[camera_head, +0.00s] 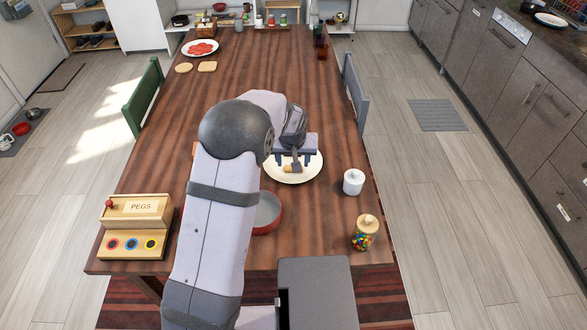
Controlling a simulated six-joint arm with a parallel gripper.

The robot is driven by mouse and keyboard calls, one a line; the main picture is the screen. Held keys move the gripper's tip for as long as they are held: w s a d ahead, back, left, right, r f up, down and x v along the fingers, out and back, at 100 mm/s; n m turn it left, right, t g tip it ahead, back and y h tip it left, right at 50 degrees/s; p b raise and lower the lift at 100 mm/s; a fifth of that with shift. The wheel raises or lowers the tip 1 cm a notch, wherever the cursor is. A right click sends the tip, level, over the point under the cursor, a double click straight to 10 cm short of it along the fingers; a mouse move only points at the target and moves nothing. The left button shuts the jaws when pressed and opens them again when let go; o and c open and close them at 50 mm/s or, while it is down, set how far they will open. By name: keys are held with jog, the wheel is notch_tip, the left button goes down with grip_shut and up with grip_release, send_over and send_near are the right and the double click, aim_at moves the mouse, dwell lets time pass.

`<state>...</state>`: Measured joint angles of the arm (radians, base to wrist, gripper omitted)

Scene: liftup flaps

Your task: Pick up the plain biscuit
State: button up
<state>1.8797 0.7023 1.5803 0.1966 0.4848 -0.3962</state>
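A cream plate (312,173) lies on the wooden table, right of my arm. A small tan piece (292,168), perhaps the biscuit, shows on the plate just below my gripper (296,158). My gripper hangs over the plate, pointing down. Its fingers partly cover the tan piece, and I cannot tell whether they touch it or how far apart they are. The piece's surface is too small to tell whether it is plain.
A red bowl (267,213), a white lidded pot (353,182) and a jar of coloured sweets (365,233) stand near the plate. A PEGS box (135,227) sits at front left. A plate with red food (200,48) stands farther back. The table's middle back is clear.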

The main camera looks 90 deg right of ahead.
jog(key=shift+d+f, duration=0.2)
jog(key=shift+f, duration=0.2)
jog(key=shift+p+x, duration=1)
jog(key=shift+x, duration=1.55)
jog(key=shift+d, duration=0.15)
jog(key=c, duration=0.7)
